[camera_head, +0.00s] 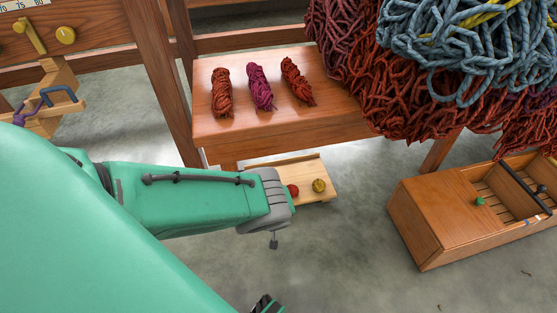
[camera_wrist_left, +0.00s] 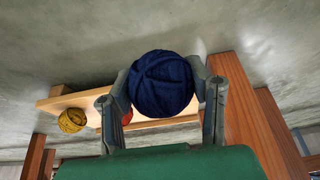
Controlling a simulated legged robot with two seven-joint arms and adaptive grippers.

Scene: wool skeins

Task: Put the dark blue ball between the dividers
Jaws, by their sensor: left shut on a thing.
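The dark blue ball (camera_wrist_left: 162,84) of wound yarn is held between the two fingers of my left gripper (camera_wrist_left: 163,90) in the left wrist view. The fingers touch it on both sides. In the head view my left arm reaches in from the left, and its wrist hides the fingers and the ball. A wooden box (camera_head: 415,222) stands on the floor at the right; slats, a dark bar (camera_head: 524,188) and inner walls show in it. I cannot tell which parts are the dividers. A dark part at the bottom edge may be my right gripper (camera_head: 267,304); its fingers cannot be made out.
A pale wooden tray (camera_head: 325,190) beyond my left wrist holds a red ball (camera_head: 292,190) and a yellow ball (camera_head: 319,185). A bench (camera_head: 240,130) above it bears three skeins. Large yarn heaps (camera_head: 400,90) hang at upper right. Floor between tray and box is clear.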

